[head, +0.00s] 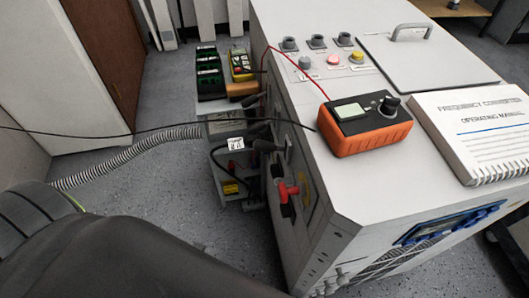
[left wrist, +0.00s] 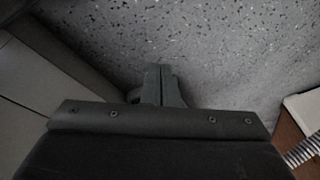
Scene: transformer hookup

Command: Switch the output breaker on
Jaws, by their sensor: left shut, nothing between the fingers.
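The grey frequency converter cabinet (head: 345,190) fills the right of the head view. A red handle (head: 288,190) on its left side panel looks like a breaker lever. Its label is not readable, so I cannot tell whether it is the output breaker or whether it is on. A black plug or lever (head: 268,146) sits above it. My left gripper (left wrist: 158,78) is shut and empty in the left wrist view, over the speckled floor and away from the cabinet. In the head view my left arm crosses the lower left and its fingertips are not seen. My right gripper is not in view.
An orange meter (head: 365,128) and a manual (head: 475,130) lie on the cabinet top. Coloured buttons (head: 333,60) line its back left. A ribbed hose (head: 125,155) and a black cable run left of it. Floor (head: 180,190) is clear between.

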